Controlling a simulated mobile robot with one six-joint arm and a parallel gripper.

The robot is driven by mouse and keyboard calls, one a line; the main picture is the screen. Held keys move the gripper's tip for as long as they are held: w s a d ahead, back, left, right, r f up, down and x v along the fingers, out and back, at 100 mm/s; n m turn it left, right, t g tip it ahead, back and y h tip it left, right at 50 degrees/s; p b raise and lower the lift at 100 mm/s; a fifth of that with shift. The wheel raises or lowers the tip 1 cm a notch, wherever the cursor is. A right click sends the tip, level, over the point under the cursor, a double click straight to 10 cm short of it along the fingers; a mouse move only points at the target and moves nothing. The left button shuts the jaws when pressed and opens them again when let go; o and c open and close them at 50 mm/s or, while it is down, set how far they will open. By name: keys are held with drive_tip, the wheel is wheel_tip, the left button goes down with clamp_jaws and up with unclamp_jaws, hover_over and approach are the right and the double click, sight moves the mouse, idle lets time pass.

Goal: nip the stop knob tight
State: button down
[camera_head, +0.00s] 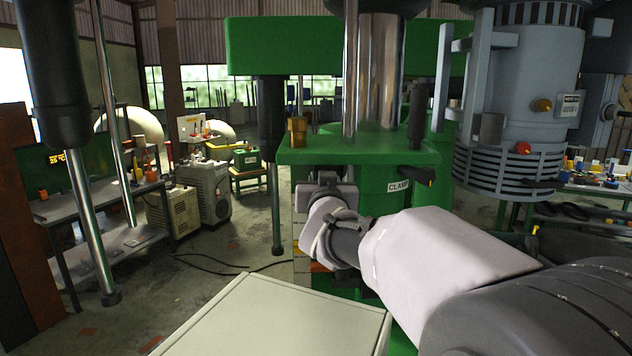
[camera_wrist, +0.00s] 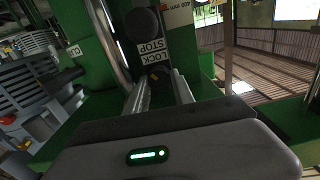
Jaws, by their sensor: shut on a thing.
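My gripper (camera_wrist: 161,76) shows in the wrist view with its two pale fingers reaching toward the green machine column. They are shut on a small dark stop knob (camera_wrist: 156,75) with a yellowish mark, just by the white LOCK STOP label (camera_wrist: 150,51). The label appears upside down there. The fingers partly cover the knob, so its seat is not clear. In the head view my wrist is by the green column under the clamp bracket (camera_head: 355,152); the fingertips and the stop knob cannot be made out there.
A black round part (camera_wrist: 141,22) sits near the label. In the head view a CLAMP label (camera_head: 398,187) and a black lever (camera_head: 420,178) are close to my arm. The grey motor (camera_head: 515,95) hangs at right. A pale flat surface (camera_head: 275,318) lies in front.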

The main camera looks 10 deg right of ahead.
drive_tip(key=shift+r, duration=0.1)
drive_tip(key=c, duration=1.1)
unclamp_jaws()
drive_tip(key=s+a, duration=0.1)
drive_tip(key=s, duration=0.4)
drive_tip(key=s+p, duration=0.1)
drive_tip(key=s, duration=0.5)
drive_tip(key=s+a, duration=0.1)
drive_tip(key=s, duration=0.5)
drive_tip(key=shift+s+a, duration=0.1)
drive_tip(key=shift+a, duration=0.2)
